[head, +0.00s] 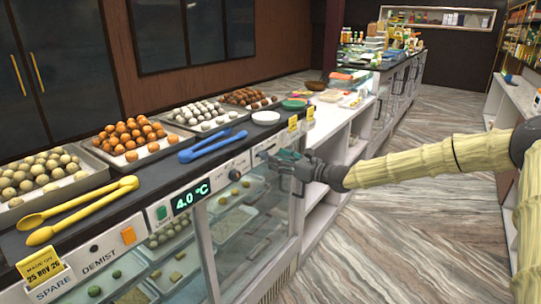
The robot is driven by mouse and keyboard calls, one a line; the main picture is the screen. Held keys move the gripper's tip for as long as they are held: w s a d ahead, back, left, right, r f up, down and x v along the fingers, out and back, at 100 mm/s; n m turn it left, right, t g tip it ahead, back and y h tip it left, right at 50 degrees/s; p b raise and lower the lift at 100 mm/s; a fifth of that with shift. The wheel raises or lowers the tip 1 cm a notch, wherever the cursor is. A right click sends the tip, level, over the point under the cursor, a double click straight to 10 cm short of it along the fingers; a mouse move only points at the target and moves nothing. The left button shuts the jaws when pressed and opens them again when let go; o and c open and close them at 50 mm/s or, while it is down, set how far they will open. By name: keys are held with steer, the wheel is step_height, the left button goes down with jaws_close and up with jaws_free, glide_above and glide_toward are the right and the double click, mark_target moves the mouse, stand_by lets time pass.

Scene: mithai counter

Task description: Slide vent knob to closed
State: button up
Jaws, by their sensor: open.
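The vent slider (264,151) seems to be at the right part of the counter's white control panel (215,184). My gripper's teal fingers are right at it and partly hide it, so I cannot tell the knob's position or whether they touch it. My gripper (272,157) is open at the front face of the panel, with my arm reaching in from the right. A round dial (234,174) is just left of my gripper.
The panel also has a 4.0 °C display (190,197), a green button (161,212) and an orange switch (128,235). Above are sweet trays, blue tongs (212,146) and yellow tongs (82,209). Glass-fronted shelves lie below. The floor (400,220) at right is clear.

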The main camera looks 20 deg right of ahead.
mark_target(267, 155)
steer(key=shift+p+x, duration=0.6)
steer(key=shift+x, duration=1.55)
jaws_close()
